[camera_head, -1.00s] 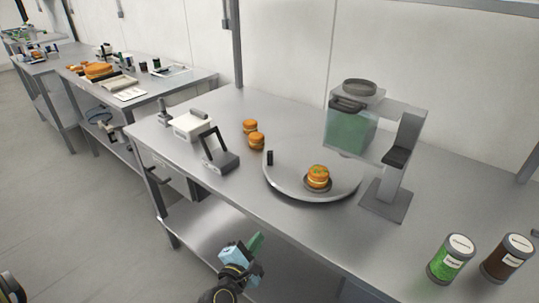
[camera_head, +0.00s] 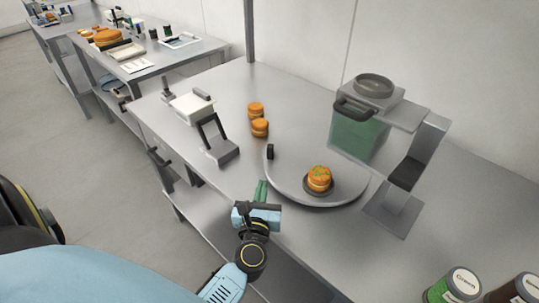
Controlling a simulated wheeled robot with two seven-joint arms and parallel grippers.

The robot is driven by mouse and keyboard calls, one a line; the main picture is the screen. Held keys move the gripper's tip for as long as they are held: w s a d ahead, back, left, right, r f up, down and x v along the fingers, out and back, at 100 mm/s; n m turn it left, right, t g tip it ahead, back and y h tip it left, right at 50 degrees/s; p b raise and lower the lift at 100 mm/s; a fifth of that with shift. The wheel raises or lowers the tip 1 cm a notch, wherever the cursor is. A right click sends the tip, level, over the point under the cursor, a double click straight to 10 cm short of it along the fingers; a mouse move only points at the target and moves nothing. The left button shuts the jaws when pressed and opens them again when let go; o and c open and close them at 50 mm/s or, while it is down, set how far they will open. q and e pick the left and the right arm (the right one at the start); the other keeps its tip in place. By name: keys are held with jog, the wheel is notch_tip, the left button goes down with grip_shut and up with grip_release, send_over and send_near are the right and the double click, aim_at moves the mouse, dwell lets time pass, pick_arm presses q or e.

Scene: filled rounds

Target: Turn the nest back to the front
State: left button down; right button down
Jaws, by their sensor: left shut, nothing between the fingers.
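A round grey turntable (camera_head: 284,188) lies on the steel table. A small dark nest (camera_head: 318,190) sits on its right part, toward the front, and holds an orange round (camera_head: 319,177) with green bits on top. A short black peg (camera_head: 270,152) stands at the turntable's back left rim. My left gripper (camera_head: 262,188) is shut and empty, with green fingers pointing away from me. In the picture it is at the table's front edge, just left of the turntable's near rim; whether it touches is unclear. My right gripper is not in view.
A dispenser with a green hopper (camera_head: 357,137) stands behind and right of the turntable. Jars (camera_head: 454,287) stand at the front right.

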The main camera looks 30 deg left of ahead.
aim_at(268, 152)
pick_arm(q)
jog(key=p+x, duration=0.1)
jog(key=x, duration=1)
jog(key=shift+w+a, duration=0.1)
jog(key=shift+w, duration=0.1)
jog(key=shift+w+a, duration=0.1)
jog(key=shift+a, duration=0.15)
